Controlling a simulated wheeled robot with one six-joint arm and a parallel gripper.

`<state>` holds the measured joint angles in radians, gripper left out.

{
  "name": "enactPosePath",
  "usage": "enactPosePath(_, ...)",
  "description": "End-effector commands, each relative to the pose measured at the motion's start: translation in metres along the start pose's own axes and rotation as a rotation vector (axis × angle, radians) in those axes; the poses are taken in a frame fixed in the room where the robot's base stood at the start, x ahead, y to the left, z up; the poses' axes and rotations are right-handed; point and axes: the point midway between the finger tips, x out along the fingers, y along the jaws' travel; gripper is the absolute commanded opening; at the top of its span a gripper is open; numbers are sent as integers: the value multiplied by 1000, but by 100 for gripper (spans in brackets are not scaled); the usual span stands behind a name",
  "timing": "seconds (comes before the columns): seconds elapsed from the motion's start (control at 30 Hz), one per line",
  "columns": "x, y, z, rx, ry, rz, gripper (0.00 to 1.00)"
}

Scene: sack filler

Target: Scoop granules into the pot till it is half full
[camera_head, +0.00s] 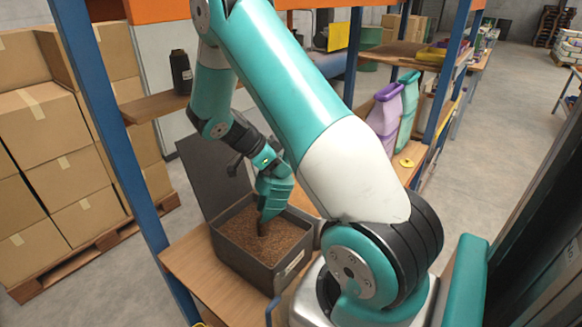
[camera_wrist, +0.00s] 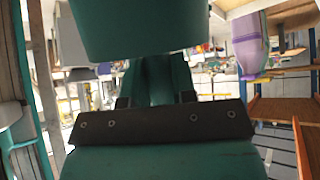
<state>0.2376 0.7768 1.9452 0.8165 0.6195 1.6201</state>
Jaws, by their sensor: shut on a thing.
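A dark open bin (camera_head: 270,268) stands on a wooden bench, its lid raised at the back. Brown granules (camera_head: 285,232) fill much of it. My gripper (camera_head: 268,205) points down over the bin, low above the granules. It is shut on a scoop, which is mostly hidden; a dark narrow part below the gripper reaches the granules. I cannot tell how much the scoop holds. In the wrist view, teal and dark parts fill the middle, and I cannot separate scoop from gripper there. No pot can be made out for certain.
A black lidded container (camera_head: 181,72) stands on a shelf at the left. Purple (camera_head: 385,110) and green bags stand on the right shelf beside a yellow disc (camera_head: 406,162). Blue rack posts (camera_head: 130,190) flank the bench. Cardboard boxes (camera_head: 45,130) are stacked at the left.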

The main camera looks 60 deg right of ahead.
Motion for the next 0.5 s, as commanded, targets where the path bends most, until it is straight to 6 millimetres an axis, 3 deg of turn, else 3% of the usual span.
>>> enactPosePath(0.5, -39, 0, 28, -3, 275, -1, 0)
